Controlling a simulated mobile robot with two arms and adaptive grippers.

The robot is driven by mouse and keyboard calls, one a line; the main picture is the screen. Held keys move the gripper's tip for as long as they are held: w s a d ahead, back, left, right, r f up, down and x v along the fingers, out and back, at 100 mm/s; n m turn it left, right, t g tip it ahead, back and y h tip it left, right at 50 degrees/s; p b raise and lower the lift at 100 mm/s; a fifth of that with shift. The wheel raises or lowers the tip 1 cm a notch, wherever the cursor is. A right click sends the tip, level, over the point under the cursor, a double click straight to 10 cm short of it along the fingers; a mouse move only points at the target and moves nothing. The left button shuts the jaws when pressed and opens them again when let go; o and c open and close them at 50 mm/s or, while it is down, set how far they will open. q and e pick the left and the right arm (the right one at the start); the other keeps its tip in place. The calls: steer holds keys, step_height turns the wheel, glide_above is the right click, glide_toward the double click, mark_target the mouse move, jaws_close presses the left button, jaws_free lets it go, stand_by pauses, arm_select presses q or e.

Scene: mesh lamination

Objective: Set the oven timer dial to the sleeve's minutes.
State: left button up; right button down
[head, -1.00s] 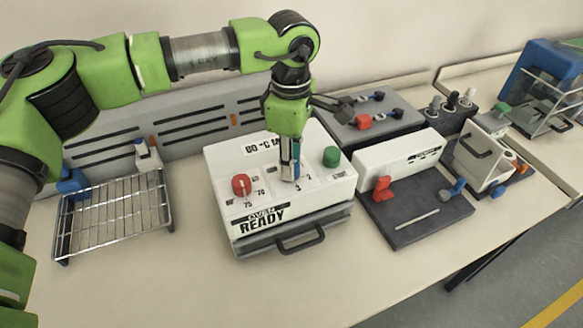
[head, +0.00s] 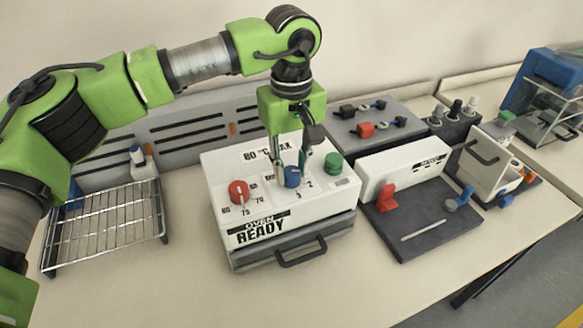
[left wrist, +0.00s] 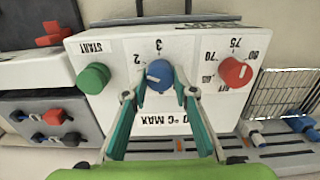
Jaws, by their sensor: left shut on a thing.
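The white oven box (head: 215,176) stands in the middle of the bench, with "OVEN READY" on its front. Its blue timer dial (head: 292,177) sits on top between a red knob (head: 239,191) and a green START button (head: 334,163). My left gripper (head: 292,174) points down with one finger on each side of the blue dial, shut on it. The left wrist view shows the fingers (left wrist: 159,92) beside the blue dial (left wrist: 159,75). Marks 2 and 3 show by the dial; its exact setting is hard to read. I cannot make out a sleeve. My right gripper is not in view.
A wire rack (head: 105,222) stands at the left. A dark base (head: 425,225) with a white block and red lever is to the right, with a grey panel (head: 365,115) behind. The bench front (head: 190,290) is clear.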

mark_target(291, 171)
arm_select(q)
steer(key=shift+w+m, duration=0.1)
steer(key=shift+m, duration=0.5)
steer(key=o, duration=1.1)
step_height(291, 171, up, 12)
steer(key=shift+r, duration=0.1)
